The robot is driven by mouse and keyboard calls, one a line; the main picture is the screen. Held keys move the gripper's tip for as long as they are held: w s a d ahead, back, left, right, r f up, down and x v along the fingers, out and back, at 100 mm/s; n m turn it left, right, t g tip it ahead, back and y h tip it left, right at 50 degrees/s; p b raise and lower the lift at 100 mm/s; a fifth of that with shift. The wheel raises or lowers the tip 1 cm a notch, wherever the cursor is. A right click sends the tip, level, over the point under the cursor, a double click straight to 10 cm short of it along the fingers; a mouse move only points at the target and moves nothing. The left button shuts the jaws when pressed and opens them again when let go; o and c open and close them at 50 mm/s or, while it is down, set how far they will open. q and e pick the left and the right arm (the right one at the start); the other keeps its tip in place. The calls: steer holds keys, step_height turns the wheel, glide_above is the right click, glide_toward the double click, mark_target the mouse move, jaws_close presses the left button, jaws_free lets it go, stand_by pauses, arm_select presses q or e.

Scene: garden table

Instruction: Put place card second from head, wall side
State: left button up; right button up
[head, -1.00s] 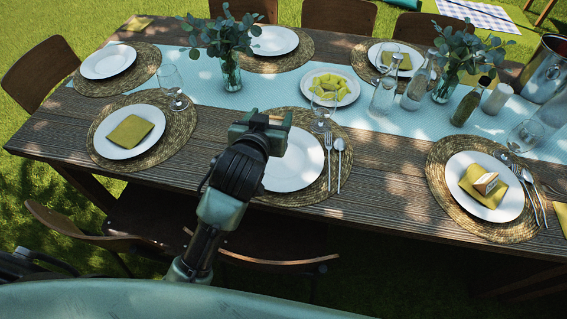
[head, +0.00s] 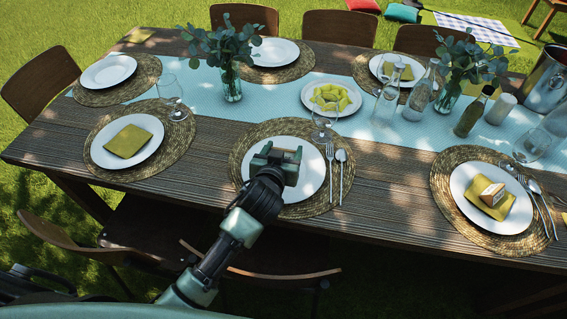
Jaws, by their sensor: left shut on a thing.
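My left gripper (head: 276,160) is over the white plate (head: 311,175) on the middle near-side woven mat (head: 242,148). It is shut on the place card, which its jaws and wrist hide from this view. I cannot tell whether the card touches the plate. No napkin shows on the visible part of this plate. Another small tent-shaped card (head: 491,193) stands on a folded yellow napkin (head: 474,199) on the right near-side plate (head: 459,185). My right gripper is not in view.
A wine glass (head: 323,119), a fork (head: 330,165) and a spoon (head: 341,168) are close to the gripper. Lemon dish (head: 346,106), bottles (head: 470,115) and vases (head: 231,82) stand on the blue runner (head: 280,103). A chair (head: 262,277) is tucked at the near side.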

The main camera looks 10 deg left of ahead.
arm_select(q)
steer(key=shift+f, duration=2.6)
steer(key=shift+b, duration=0.3)
steer(key=o, duration=1.5)
steer(key=shift+f, duration=0.1)
steer(key=v, duration=1.2)
steer(key=shift+s, duration=0.1)
